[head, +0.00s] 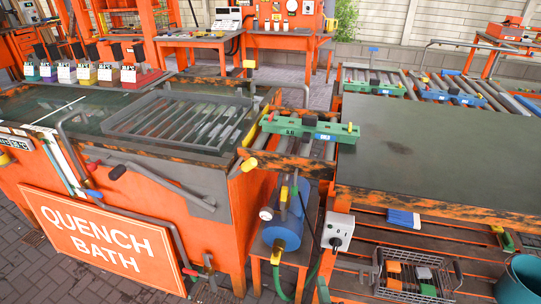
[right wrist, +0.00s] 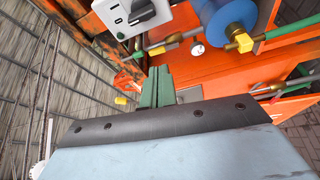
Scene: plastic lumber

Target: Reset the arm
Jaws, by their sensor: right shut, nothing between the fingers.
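My right gripper (right wrist: 157,88) shows in the right wrist view as two green fingers, closed together with nothing between them. They stick out past a dark bar with screws and a pale blue housing. The fingers point toward an orange panel below the switch box and the blue motor. They seem apart from these, but the exact gap is hard to judge. My left gripper is not in either view.
A wire basket (head: 455,289) and a teal bucket (head: 522,280) are at the lower right. The tabletop is clear.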

